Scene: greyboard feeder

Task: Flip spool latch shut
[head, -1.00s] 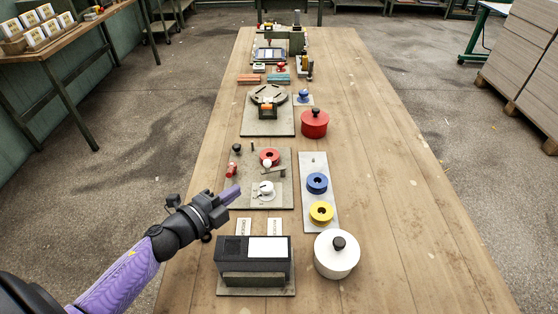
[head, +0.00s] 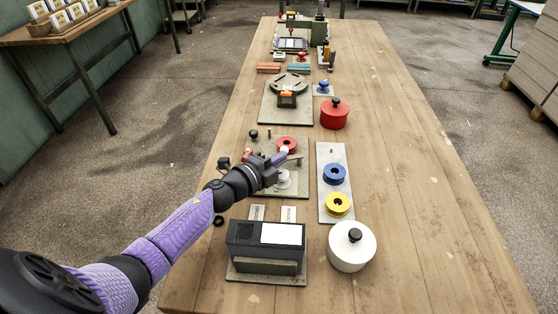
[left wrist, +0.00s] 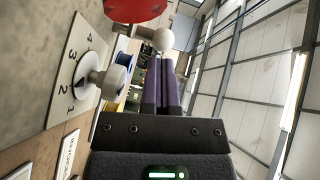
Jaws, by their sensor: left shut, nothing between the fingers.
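My left gripper (head: 279,158) is shut and empty, over the grey plate (head: 298,188) that carries the red spool. In the left wrist view its two purple fingers (left wrist: 164,84) lie together. A white ball knob (left wrist: 163,39) shows just beyond their tips; I cannot tell whether they touch. In the head view the knob (head: 284,150) is in front of the red spool (head: 287,143), which also shows at the top of the left wrist view (left wrist: 136,9). The latch arm below the knob is mostly hidden by the gripper. My right gripper is out of view.
A white dial knob (head: 283,180) on a numbered plate (left wrist: 74,75) stands close to the fingers. A plate (head: 333,205) with blue and yellow spools is on the right. A black box (head: 262,237) and white lidded pot (head: 350,248) stand nearer. The table's right side is clear.

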